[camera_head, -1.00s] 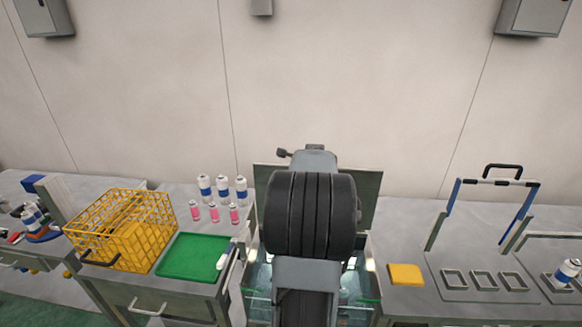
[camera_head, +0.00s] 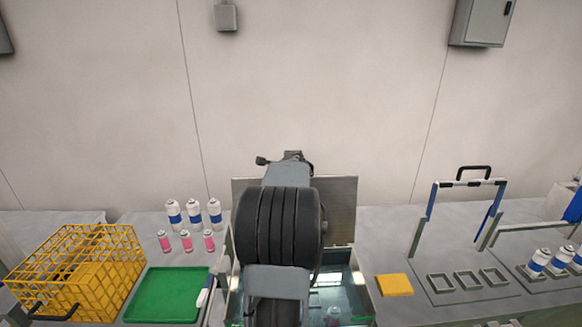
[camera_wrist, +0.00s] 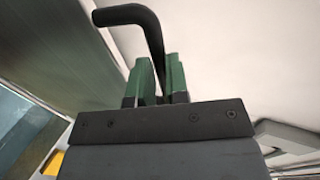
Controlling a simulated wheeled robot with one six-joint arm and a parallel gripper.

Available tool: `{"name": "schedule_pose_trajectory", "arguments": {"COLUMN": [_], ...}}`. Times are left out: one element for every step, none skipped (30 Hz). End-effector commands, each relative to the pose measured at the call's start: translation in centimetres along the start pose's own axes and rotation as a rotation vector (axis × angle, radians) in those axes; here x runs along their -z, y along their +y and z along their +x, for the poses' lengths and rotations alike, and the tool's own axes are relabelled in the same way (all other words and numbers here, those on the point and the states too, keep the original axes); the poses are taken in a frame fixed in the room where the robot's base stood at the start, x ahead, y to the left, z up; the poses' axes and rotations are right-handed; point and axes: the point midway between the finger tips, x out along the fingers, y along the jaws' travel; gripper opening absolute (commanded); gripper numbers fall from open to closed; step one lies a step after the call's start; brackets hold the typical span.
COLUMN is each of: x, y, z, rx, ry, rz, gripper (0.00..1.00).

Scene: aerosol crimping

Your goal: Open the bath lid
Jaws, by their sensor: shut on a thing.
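The bath (camera_head: 357,290) stands in the counter behind my arm, with water showing in it. Its grey lid (camera_head: 343,205) stands raised at the back edge, close to upright. My arm hides the lid's middle and much of the bath. In the wrist view the lid's panel (camera_wrist: 60,45) fills the left side. My gripper (camera_wrist: 158,75) has green fingers shut on the black bent lid handle (camera_wrist: 150,22). In the head view the gripper and handle are hidden behind my arm.
Left of the bath are a green tray (camera_head: 165,295), a yellow wire basket (camera_head: 75,270) and several cans (camera_head: 194,215). To the right lie a yellow pad (camera_head: 394,285) and a frame with a black handle (camera_head: 474,172). The wall is behind.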

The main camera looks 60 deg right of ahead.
Motion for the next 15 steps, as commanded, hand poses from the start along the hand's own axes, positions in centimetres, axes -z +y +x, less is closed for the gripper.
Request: {"name": "schedule_pose_trajectory", "arguments": {"x": [-0.1,-0.1,-0.1,-0.2,-0.2,-0.2,-0.2,-0.2,-0.2,-0.2,-0.3,-0.3,-0.3,-0.3,-0.3], "y": [2.9,2.9,2.9,2.9,2.9,2.9,2.9,2.9,2.9,2.8,2.8,2.7,2.6,2.6,2.5], "z": [0.9,0.9,0.9,0.9,0.9,0.9,0.9,0.9,0.8,0.7,0.6,0.3,0.0,-0.4,-1.0], "rx": [-0.056,-0.056,-0.056,-0.056,-0.056,-0.056,-0.056,-0.056,-0.056,-0.056,-0.055,-0.054,-0.052,-0.052,-0.051], "ry": [-0.011,-0.011,-0.011,-0.011,-0.012,-0.012,-0.012,-0.012,-0.012,-0.013,-0.013,-0.013,-0.013,-0.013,-0.013], "rz": [-0.004,-0.004,-0.004,-0.004,-0.004,-0.003,-0.003,-0.003,-0.003,-0.003,-0.003,-0.003,-0.003,-0.003,-0.003], "gripper": [0.18,0.23,0.25,0.28,0.30,0.34,0.37,0.40,0.40,0.40,0.40,0.40,0.40,0.40,0.40]}}
